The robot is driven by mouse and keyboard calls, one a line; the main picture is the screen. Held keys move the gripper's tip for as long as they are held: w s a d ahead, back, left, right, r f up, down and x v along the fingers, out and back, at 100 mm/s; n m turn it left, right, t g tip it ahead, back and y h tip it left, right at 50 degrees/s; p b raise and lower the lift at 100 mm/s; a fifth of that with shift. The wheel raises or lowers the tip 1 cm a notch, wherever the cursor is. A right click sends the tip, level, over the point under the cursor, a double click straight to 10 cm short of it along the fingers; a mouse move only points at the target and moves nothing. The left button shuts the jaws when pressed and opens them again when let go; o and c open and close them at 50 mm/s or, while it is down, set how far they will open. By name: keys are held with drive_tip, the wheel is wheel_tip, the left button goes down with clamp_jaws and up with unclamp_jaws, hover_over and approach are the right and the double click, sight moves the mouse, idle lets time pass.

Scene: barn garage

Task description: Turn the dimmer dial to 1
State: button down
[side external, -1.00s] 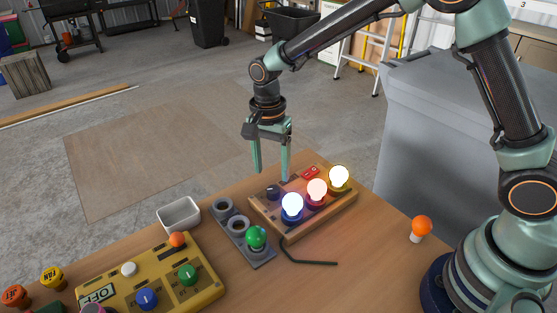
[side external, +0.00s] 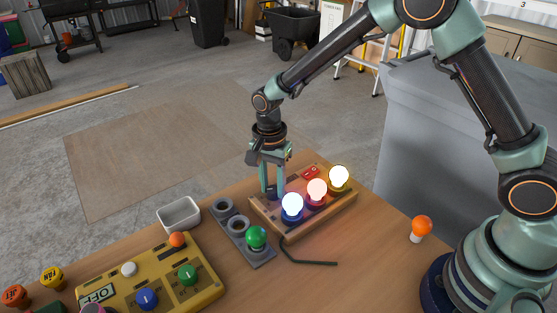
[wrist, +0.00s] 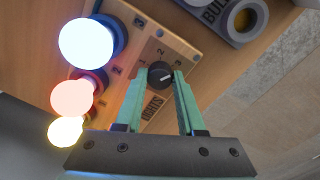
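The dimmer dial (wrist: 160,75) is a small black round knob at the end of the wooden light board (wrist: 190,57), with printed numbers around it. A pale mark shows on its face, but I cannot read its setting surely. My gripper (side external: 273,192) is down at the dial in the side external view. In the wrist view its two green fingers (wrist: 160,72) stand on either side of the dial, very close to its edges. I cannot tell whether they touch it. In the side view the fingers partly hide the dial.
Three lit bulbs, blue-white (side external: 292,206), pink (side external: 317,190) and yellow (side external: 339,178), stand on the board beside the dial. A red switch (side external: 311,172) is behind them. A grey bulb holder (side external: 226,226) with a green bulb (side external: 256,237) lies left of the board.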

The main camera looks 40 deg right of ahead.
drive_tip(key=shift+n, duration=0.3)
drive_tip(key=n, duration=0.5)
drive_tip(key=shift+n, duration=0.3)
drive_tip(key=n, duration=0.6)
drive_tip(key=shift+s+a, duration=0.1)
drive_tip(key=n, duration=0.5)
drive_tip(key=shift+n, duration=0.4)
drive_tip(key=n, duration=0.5)
drive_tip(key=shift+n+t, duration=0.3)
drive_tip(key=shift+n, duration=0.1)
drive_tip(key=c, duration=0.5)
unclamp_jaws()
